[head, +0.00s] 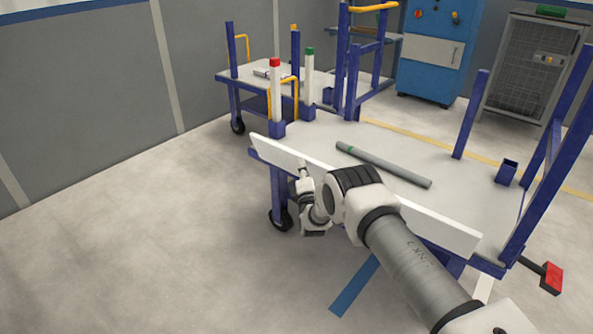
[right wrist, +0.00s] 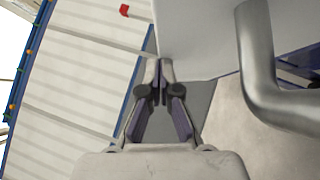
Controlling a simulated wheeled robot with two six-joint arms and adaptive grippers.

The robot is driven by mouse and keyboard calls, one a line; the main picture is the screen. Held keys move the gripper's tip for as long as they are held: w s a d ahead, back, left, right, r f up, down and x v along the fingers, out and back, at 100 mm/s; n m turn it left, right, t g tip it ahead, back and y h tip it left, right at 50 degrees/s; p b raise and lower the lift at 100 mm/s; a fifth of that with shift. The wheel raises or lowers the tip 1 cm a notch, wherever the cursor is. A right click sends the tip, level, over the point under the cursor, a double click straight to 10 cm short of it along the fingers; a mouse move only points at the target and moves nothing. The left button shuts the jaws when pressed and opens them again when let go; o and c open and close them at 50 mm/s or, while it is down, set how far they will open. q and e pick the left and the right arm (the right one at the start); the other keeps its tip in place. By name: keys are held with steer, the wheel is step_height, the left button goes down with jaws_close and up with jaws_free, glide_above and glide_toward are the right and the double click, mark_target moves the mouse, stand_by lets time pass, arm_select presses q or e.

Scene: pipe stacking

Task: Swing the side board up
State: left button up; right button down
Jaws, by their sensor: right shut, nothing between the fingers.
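The side board (head: 437,228) is a long white panel along the near long side of the blue-framed cart. Its exact tilt is hard to tell, and my right arm covers its middle. My right gripper (head: 303,168) is at the board's outer face, towards its left end. In the right wrist view its fingers (right wrist: 160,70) are together with nothing between them. A pale panel (right wrist: 205,35), apparently the board, lies just beyond the fingertips there; I cannot tell whether they touch it. My left gripper is not in view.
A grey pipe with a green band (head: 385,165) lies on the cart's deck (head: 440,155). Posts with red (head: 275,90) and green (head: 309,75) caps stand at its left end. A red pedal (head: 551,278) sticks out low at right. Floor at left is clear.

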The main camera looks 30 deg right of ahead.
mark_target(309, 158)
steer(key=d, duration=0.1)
steer(key=w+d+r+m+g, duration=0.1)
steer(key=d+m+g, duration=0.1)
steer(key=shift+w+d+r+p, duration=0.1)
steer(key=shift+w+r+p, duration=0.05)
steer(key=shift+r+p, duration=0.2)
steer(key=shift+w+d+r, duration=0.1)
steer(key=shift+w+d, duration=0.15)
steer(key=shift+d, duration=0.3)
steer(key=shift+d+r, duration=0.1)
steer(key=shift+r, duration=0.05)
steer(key=shift+w+d+r, duration=0.1)
steer(key=shift+r, duration=0.05)
